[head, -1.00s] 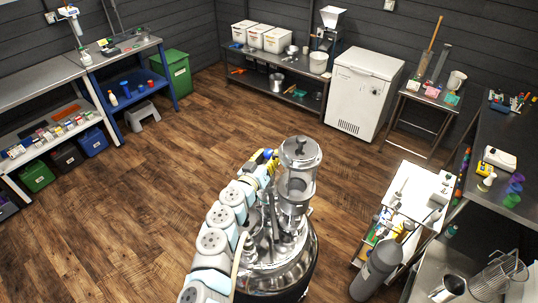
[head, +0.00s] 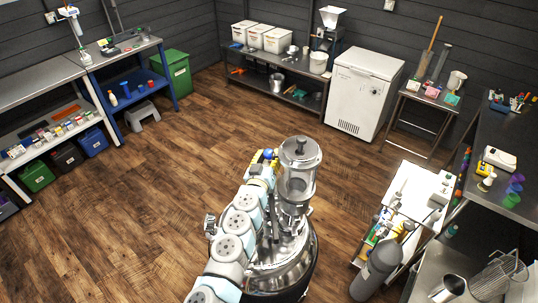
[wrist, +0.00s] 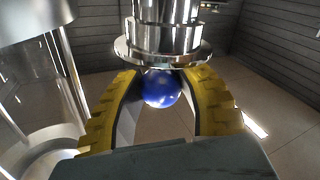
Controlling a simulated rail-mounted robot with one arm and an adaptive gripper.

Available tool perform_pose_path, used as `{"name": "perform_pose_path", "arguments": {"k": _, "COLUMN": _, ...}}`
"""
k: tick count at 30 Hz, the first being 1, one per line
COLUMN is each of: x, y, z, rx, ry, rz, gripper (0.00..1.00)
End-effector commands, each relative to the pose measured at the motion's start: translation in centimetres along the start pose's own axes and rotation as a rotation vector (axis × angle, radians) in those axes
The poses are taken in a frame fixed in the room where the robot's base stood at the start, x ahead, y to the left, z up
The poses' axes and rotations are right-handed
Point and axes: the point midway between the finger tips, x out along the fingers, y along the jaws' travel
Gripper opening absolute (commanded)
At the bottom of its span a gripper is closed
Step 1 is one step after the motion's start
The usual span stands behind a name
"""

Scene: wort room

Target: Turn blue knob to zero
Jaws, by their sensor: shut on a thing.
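The blue knob (wrist: 161,88) is a glossy round ball in the middle of the wrist view, just below a shiny metal flange (wrist: 160,50). My gripper (wrist: 163,100) has its yellow ridged fingers on both sides of the knob and is shut on it. In the head view the knob (head: 268,154) is a small blue spot beside the steel vessel with the clear cylinder (head: 298,180). My gripper (head: 264,160) shows yellow there, at the vessel's left side. Any scale or zero mark on the knob cannot be made out.
The clear cylinder (wrist: 40,80) stands close on the left in the wrist view. A white cart (head: 420,190) and a grey gas bottle (head: 375,270) stand to the right. The wooden floor on the left is open.

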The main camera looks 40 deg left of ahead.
Motion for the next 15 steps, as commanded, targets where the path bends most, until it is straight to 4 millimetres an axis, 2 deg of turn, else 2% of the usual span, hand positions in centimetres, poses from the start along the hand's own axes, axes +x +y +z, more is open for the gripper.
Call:
{"name": "perform_pose_path", "arguments": {"k": 5, "x": 0.05, "y": 0.32, "z": -0.07, "rx": 0.001, "ry": 0.0, "rz": 0.006, "gripper": 0.0}}
{"name": "perform_pose_path", "arguments": {"k": 6, "x": 0.05, "y": 0.33, "z": -0.07, "rx": 0.001, "ry": 0.0, "rz": 0.007, "gripper": 0.4}}
{"name": "perform_pose_path", "arguments": {"k": 9, "x": 0.04, "y": 0.27, "z": -0.05, "rx": 0.001, "ry": 0.0, "rz": 0.006, "gripper": 0.63}}
{"name": "perform_pose_path", "arguments": {"k": 15, "x": 0.02, "y": 0.13, "z": -0.02, "rx": 0.001, "ry": 0.0, "rz": 0.003, "gripper": 0.63}}
